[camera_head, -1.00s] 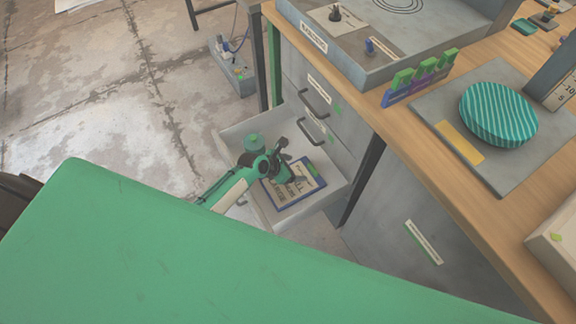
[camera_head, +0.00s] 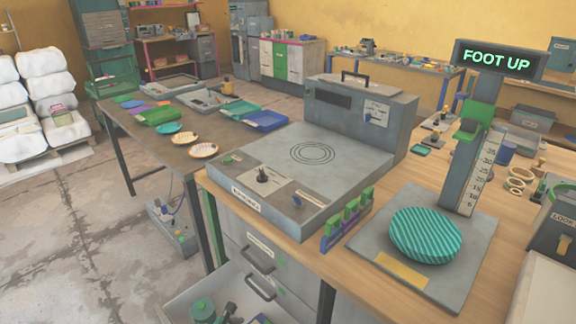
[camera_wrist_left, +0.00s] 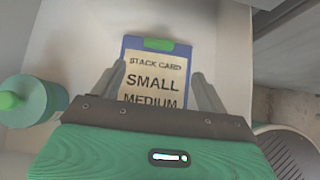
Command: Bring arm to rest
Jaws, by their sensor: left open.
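My left gripper (camera_wrist_left: 158,72) is open in the left wrist view, its two grey fingers on either side of a stack card (camera_wrist_left: 155,78). The card has a blue board with a green clip and reads "STACK CARD SMALL MEDIUM". It lies in an open drawer (camera_wrist_left: 85,30); whether the fingers touch it I cannot tell. A green round container (camera_wrist_left: 30,102) stands left of the card. My right gripper is not in view.
A wooden bench (camera_head: 340,262) stands above the drawer, with a grey press unit (camera_head: 290,205), a striped teal disc (camera_head: 425,235) on a plate, and a display (camera_head: 497,62) reading "FOOT UP". A side table (camera_head: 150,150) with trays is at the left.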

